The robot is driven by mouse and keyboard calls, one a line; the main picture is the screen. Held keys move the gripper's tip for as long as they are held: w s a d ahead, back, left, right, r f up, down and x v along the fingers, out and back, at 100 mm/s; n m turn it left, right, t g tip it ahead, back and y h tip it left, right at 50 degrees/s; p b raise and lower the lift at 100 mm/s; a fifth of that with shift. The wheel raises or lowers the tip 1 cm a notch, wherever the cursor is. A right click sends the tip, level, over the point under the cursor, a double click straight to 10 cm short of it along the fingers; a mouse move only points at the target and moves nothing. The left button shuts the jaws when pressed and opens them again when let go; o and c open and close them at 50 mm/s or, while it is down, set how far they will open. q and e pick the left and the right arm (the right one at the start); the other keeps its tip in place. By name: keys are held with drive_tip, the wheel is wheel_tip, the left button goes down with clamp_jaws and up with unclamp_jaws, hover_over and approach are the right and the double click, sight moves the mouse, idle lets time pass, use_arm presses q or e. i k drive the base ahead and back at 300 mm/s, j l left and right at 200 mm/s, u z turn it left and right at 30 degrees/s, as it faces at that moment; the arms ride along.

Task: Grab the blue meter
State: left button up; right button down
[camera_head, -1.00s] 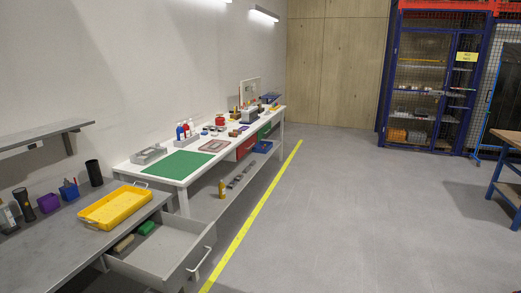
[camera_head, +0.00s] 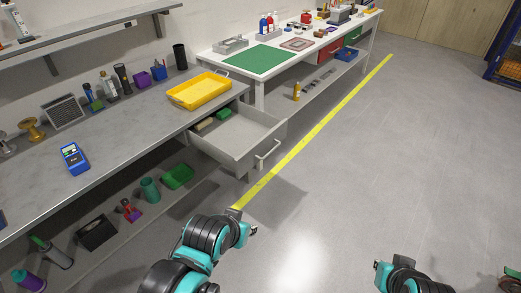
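The blue meter (camera_head: 74,158), a small handheld box with a pale screen, lies on the grey workbench (camera_head: 130,120) at the left, near its front edge. My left gripper (camera_head: 245,222) is at the lower middle, over the floor in front of the bench, well to the right of the meter and apart from it. Its fingers are too small to read. My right arm (camera_head: 402,277) shows at the bottom right, far from the bench. Its gripper fingers are not clear.
An open drawer (camera_head: 265,139) juts out from the bench's right end. A yellow tray (camera_head: 199,91) sits above it. A lower shelf holds a green bin (camera_head: 178,177) and several items. An upper shelf (camera_head: 90,34) overhangs the bench's back.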

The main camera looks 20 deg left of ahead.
sight(76, 164)
drive_tip(key=u, duration=2.2)
drive_tip(key=i+l, duration=0.05)
